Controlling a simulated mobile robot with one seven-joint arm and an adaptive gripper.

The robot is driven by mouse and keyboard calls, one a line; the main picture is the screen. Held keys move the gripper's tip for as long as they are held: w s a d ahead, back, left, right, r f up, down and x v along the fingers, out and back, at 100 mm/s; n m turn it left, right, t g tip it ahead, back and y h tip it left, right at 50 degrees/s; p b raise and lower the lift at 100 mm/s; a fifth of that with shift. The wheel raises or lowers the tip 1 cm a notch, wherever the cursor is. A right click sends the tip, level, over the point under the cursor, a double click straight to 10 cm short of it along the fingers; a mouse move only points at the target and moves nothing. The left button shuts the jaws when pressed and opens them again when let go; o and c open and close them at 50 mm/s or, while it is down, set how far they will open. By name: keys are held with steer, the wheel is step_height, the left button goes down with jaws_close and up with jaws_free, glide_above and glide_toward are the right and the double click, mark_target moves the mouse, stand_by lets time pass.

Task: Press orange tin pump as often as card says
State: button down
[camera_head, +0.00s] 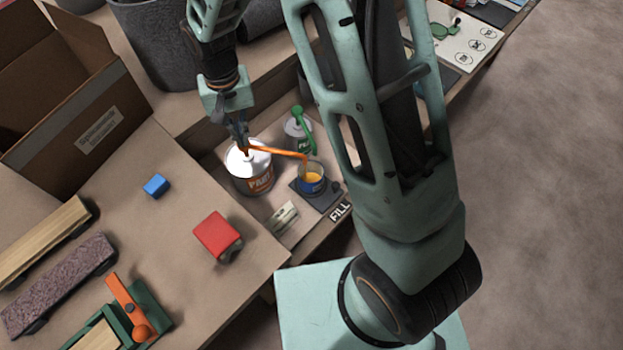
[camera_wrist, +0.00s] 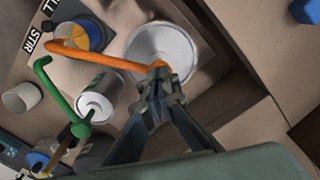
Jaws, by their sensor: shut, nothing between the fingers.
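The white paint tin (camera_head: 250,174) with an orange pump stands in the recessed bay. The orange spout (camera_head: 277,151) reaches right over a small blue cup (camera_head: 311,178) that has orange paint in it. My gripper (camera_head: 243,147) is shut and points down at the pump's top; its fingertips appear to touch it. In the wrist view the closed fingertips (camera_wrist: 158,68) cover the spout's inner end, above the tin's white lid (camera_wrist: 163,48). The card (camera_head: 283,217) lies in front of the tin; its marks are too small to read.
A second tin (camera_head: 297,130) with a green pump stands just behind the spout. The cup stands on a dark pad (camera_head: 322,196) by a FILL label (camera_head: 340,211). A red block (camera_head: 217,236), a blue block (camera_head: 156,185) and a cardboard box (camera_head: 70,100) are to the left.

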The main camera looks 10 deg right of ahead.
steer(key=shift+f+b, duration=0.45)
steer(key=shift+f, duration=0.25)
steer(key=shift+r, duration=0.2)
steer(key=shift+r+p, duration=1.25)
steer(key=shift+r, duration=0.3)
step_height(320, 180, up, 6)
steer(key=p, duration=0.4)
